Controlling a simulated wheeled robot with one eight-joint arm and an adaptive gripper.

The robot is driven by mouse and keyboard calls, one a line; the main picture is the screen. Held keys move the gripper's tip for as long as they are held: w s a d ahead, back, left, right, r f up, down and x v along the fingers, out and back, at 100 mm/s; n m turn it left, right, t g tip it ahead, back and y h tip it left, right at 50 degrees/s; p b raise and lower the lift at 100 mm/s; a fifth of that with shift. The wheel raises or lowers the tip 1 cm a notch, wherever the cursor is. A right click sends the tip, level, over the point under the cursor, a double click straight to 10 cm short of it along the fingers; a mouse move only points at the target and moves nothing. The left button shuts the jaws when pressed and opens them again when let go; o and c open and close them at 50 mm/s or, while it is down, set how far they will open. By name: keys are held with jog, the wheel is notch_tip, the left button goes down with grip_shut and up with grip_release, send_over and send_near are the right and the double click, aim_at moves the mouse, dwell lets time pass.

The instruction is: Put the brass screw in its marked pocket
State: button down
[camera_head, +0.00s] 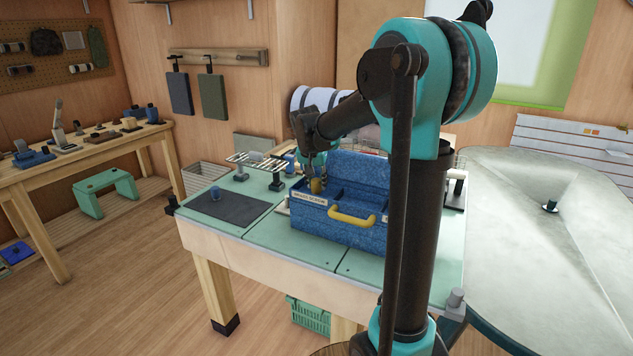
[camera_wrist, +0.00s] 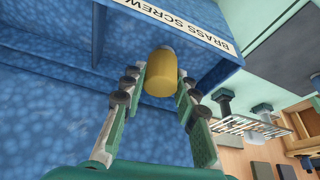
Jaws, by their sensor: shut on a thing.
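The brass screw (camera_wrist: 161,74) shows in the wrist view as a short yellow cylinder with a paler end. My gripper (camera_wrist: 160,86) is shut on it, one finger on each side. The blue crate (camera_head: 335,229) stands on the bench. A white "BRASS SCREW" label (camera_wrist: 183,17) is on its wall beside the screw; the label also shows in the head view (camera_head: 309,199). The screw is at the crate's left compartment, near the labelled wall. I cannot tell whether it touches the floor or the wall. In the head view my gripper (camera_head: 315,176) is small and partly obscured.
The crate has a yellow handle (camera_head: 352,218) in front and a raised blue back panel (camera_head: 358,170). A wire rack (camera_head: 257,161) and a dark mat (camera_head: 226,206) lie to its left on the green bench top (camera_head: 310,243). The bench's front left is mostly clear.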

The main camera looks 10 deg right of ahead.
jog(key=shift+f, duration=0.15)
jog(key=c, duration=1.1)
grip_release()
jog(key=shift+o, duration=0.2)
jog(key=v, duration=1.2)
